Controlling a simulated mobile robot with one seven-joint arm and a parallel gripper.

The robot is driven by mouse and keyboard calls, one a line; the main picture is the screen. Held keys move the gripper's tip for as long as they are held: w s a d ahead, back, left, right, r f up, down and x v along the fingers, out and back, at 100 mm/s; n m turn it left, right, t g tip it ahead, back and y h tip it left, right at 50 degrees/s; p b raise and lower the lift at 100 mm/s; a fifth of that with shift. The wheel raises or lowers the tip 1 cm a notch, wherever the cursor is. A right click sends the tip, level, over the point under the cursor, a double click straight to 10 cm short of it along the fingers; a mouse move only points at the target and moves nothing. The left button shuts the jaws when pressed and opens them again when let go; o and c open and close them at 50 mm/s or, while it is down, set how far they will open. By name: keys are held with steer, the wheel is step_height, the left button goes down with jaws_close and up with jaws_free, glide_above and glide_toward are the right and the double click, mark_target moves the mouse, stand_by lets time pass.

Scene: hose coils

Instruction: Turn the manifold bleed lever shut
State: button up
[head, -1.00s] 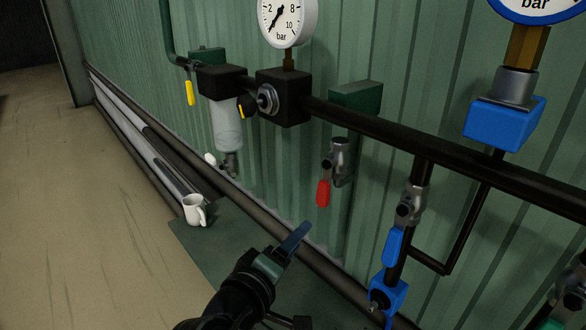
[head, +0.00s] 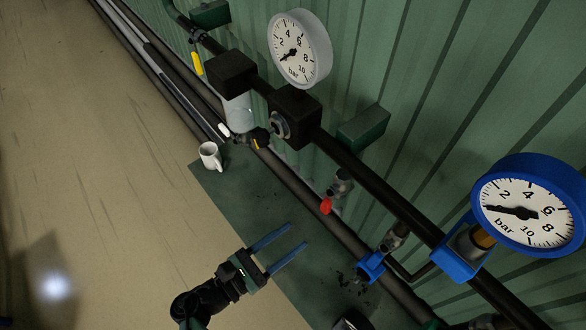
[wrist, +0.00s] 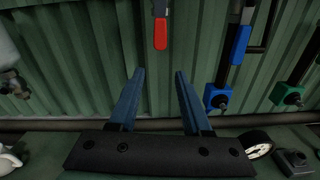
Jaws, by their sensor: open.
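Several valve levers hang from the dark pipe run; the frames do not label which is the manifold bleed lever. A red lever (head: 326,205) hangs under a grey valve on the pipe, and it points down in the wrist view (wrist: 160,33). A blue lever (wrist: 240,45) is to its right, and a yellow lever (head: 197,63) is far left. A small white-tipped lever (head: 223,130) is below the clear filter bowl. My gripper (head: 297,237) is open and empty, apart from the levers. In the wrist view its fingertips (wrist: 160,72) are just below the red lever.
A white mug (head: 210,156) stands on the green mat (head: 240,205) by the wall. A white gauge (head: 300,48) and a blue-rimmed gauge (head: 530,206) sit above the pipe. The floor at left is clear.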

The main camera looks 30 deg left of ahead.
mark_target(327, 201)
steer(key=w+d+n+b, duration=0.1)
steer(key=w+d, duration=0.2)
steer(key=w, duration=0.4)
steer(key=shift+w+r, duration=0.2)
steer(key=shift+r, duration=0.2)
stand_by(0.4)
steer(key=shift+w, duration=0.15)
steer(key=shift+c, duration=0.3)
jaws_close()
